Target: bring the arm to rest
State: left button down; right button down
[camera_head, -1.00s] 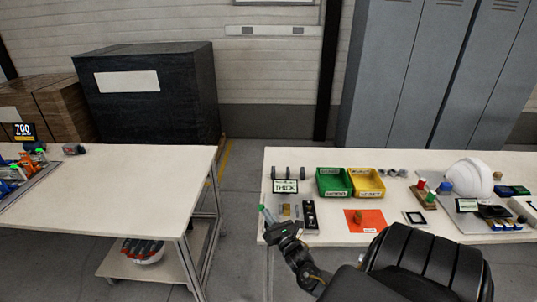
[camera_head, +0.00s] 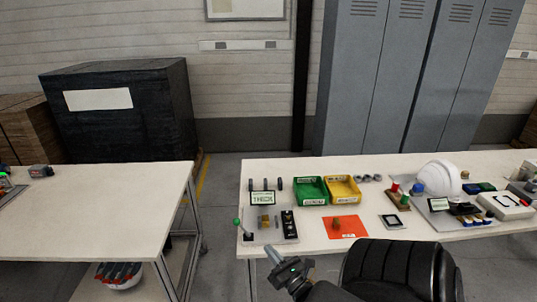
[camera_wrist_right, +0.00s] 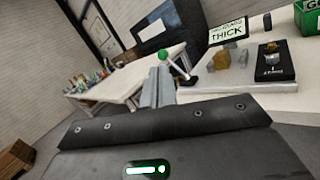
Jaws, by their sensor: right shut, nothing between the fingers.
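My right gripper (camera_head: 273,256) is low in the head view, just off the front edge of the right-hand table (camera_head: 385,228). In the right wrist view its two fingers (camera_wrist_right: 158,86) lie together with nothing between them. A thin stick with a green ball (camera_head: 237,222) stands at the left end of the table. The green ball (camera_wrist_right: 162,54) appears just beyond the fingertips in the wrist view, apart from them as far as I can tell. My left gripper is not in view.
The table holds a "THICK" sign (camera_head: 262,198), green bin (camera_head: 311,190), yellow bin (camera_head: 344,190), orange mat (camera_head: 356,228) and white helmet (camera_head: 438,178). A second table (camera_head: 100,205) stands left, with open floor between them. Grey lockers (camera_head: 400,80) stand behind.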

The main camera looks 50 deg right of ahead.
jog(key=shift+w, duration=0.1)
dwell(0.5)
jog(key=s+f+m+g+y, duration=0.1)
jog(key=s+f+m+g, duration=0.25)
jog(key=f+m, duration=0.4)
jog(key=s+a+f+m+g, duration=0.1)
jog(key=s+f+m+g, duration=0.3)
jog(key=f, duration=0.7)
jog(key=s+f+m+g+y, duration=0.1)
jog(key=s+f+m+g, duration=0.15)
jog(key=f+m, duration=0.6)
jog(key=s+a+f+m+g+y+b, duration=0.1)
jog(key=s+a+f+m+g, duration=0.3)
jog(key=s+f, duration=0.5)
jog(key=s+a+f+m+g+y+b, duration=0.1)
jog(key=s+a+f+m+g, duration=0.15)
jog(key=s+a+f, duration=0.55)
jog(key=s+a+f+g+y+b, duration=0.1)
jog(key=s+a+f, duration=0.3)
jog(key=a, duration=0.4)
jog(key=shift+s+f+m+g+y, duration=0.35)
jog(key=shift+f+m+y, duration=0.05)
jog(key=shift+f+m, duration=0.1)
